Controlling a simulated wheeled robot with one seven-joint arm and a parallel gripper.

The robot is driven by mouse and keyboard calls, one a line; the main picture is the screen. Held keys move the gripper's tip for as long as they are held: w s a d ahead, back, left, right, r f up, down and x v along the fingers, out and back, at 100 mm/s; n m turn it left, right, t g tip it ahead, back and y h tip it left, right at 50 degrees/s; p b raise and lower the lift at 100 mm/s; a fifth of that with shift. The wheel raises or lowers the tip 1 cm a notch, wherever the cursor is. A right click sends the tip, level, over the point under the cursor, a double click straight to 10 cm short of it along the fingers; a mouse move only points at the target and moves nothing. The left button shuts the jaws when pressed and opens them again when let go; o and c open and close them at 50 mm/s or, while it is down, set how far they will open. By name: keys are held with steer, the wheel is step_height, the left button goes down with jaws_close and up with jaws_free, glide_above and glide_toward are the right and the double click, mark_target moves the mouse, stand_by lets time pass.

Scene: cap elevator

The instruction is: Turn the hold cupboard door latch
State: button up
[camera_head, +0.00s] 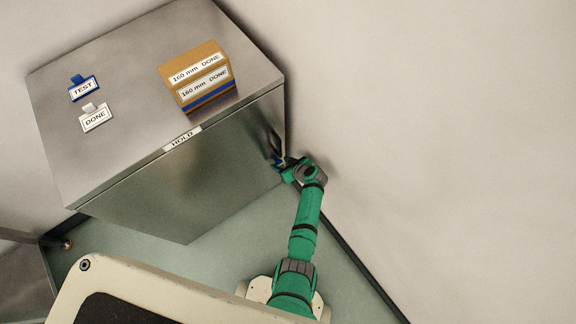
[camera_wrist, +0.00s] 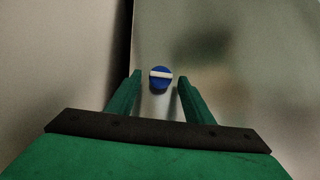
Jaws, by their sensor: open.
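The hold cupboard (camera_head: 190,180) is a metal box with a HOLD label (camera_head: 182,138) on the top edge of its front. Its door latch is a round blue knob with a white bar across it; it shows in the wrist view (camera_wrist: 161,77), the bar lying nearly level. My gripper (camera_wrist: 158,84) is open, with one green finger on each side of the latch in the picture. I cannot tell whether the fingers touch it. In the head view my gripper (camera_head: 279,162) is at the right edge of the cupboard front and mostly hides the latch.
On the cupboard top are a cardboard box (camera_head: 196,62) labelled 160 mm DONE, a blue TEST tag (camera_head: 83,89) and a white DONE tag (camera_head: 96,117). A pale wall (camera_head: 430,120) stands close on the right of the cupboard. Green floor (camera_head: 215,250) lies open in front.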

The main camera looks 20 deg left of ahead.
steer(key=v, duration=1)
